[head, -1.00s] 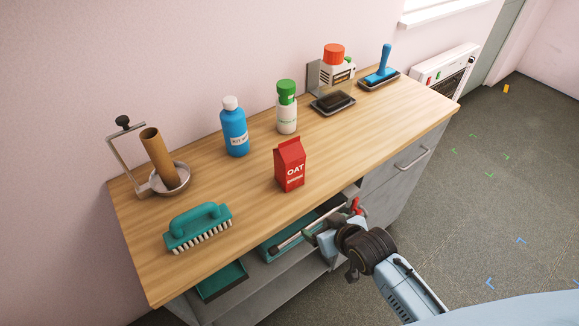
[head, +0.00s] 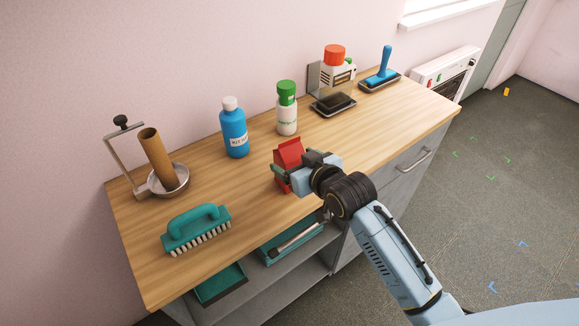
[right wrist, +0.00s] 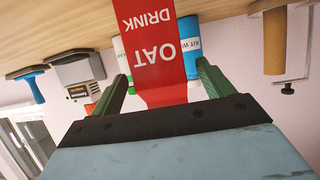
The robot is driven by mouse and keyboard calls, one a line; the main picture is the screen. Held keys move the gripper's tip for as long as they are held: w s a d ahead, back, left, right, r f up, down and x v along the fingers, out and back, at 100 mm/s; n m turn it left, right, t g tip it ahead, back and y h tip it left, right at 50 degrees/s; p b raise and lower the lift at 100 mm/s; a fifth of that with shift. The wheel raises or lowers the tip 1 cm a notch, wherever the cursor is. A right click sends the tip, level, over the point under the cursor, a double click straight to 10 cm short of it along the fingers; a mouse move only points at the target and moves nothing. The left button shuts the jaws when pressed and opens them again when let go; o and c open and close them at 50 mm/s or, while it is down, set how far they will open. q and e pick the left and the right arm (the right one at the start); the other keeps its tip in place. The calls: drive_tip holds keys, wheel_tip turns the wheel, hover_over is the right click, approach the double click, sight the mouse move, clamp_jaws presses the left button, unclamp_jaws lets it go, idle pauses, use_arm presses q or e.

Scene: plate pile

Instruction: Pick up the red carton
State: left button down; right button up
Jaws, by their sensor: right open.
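The red carton (head: 288,154), with white OAT lettering, stands upright near the front edge of the wooden counter. My right gripper (head: 290,176) is at the carton's front in the head view and hides much of its lower part. In the right wrist view the picture is upside down, and the carton (right wrist: 153,45) lies between and beyond the two green fingers of my right gripper (right wrist: 160,80). The fingers are open, with a gap visible on both sides of the carton. My left gripper is out of view.
On the counter (head: 185,275) stand a blue bottle (head: 235,130), a green-capped bottle (head: 286,112) behind the carton, a teal brush (head: 196,230) at front left, and a metal stand with a brown tube (head: 158,157). Teal trays (head: 222,284) sit on the shelf below.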

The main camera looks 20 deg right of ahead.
drive_tip(key=shift+b+x, duration=0.3)
drive_tip(key=shift+x, duration=2.35)
drive_tip(key=shift+s+f, duration=0.15)
drive_tip(key=shift+c, duration=0.3)
drive_tip(key=shift+d, duration=0.1)
drive_tip(key=c, duration=1)
